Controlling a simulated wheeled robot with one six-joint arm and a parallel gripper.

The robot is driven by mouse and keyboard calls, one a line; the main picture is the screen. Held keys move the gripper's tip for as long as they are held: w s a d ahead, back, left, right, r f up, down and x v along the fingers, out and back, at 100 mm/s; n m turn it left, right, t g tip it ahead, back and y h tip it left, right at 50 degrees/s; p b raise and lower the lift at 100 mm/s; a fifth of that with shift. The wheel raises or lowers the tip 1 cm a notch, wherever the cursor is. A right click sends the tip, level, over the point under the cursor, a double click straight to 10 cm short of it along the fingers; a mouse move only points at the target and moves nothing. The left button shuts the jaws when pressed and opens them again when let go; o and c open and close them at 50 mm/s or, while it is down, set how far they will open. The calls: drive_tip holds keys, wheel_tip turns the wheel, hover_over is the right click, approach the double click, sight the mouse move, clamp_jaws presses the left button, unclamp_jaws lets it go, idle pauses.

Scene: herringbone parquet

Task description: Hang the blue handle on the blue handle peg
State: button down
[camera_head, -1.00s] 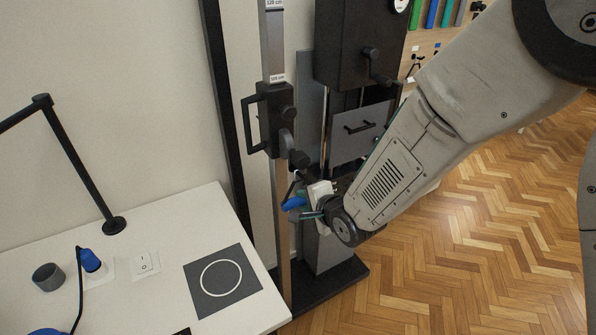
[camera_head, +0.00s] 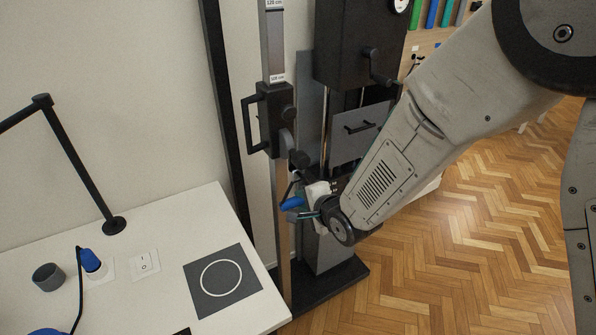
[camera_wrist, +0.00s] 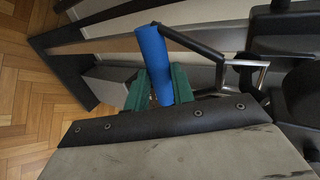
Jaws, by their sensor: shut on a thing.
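The blue handle (camera_head: 291,203) is a short blue cylinder at the end of my arm, in front of the black column; in the wrist view it also shows (camera_wrist: 153,62), with a black rod running right from its top. My gripper (camera_head: 307,214) is shut on it, with green fingers on both sides in the wrist view (camera_wrist: 160,88). The rod ends near a small metal loop (camera_wrist: 246,72); I cannot tell whether they touch. I cannot pick out the blue handle peg with certainty.
A black column stand (camera_head: 335,285) rises behind my gripper, beside a rail with a black-handled slider (camera_head: 270,120). A white table (camera_head: 130,205) at left holds a lamp, a switch (camera_head: 145,264), a grey cup and a dark circle mat (camera_head: 250,256). Parquet at right is open. A tool board (camera_head: 425,45) stands behind.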

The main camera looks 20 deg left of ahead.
drive_tip(key=shift+f, duration=0.2)
idle(0.6)
drive_tip(key=c, duration=1.1)
unclamp_jaws()
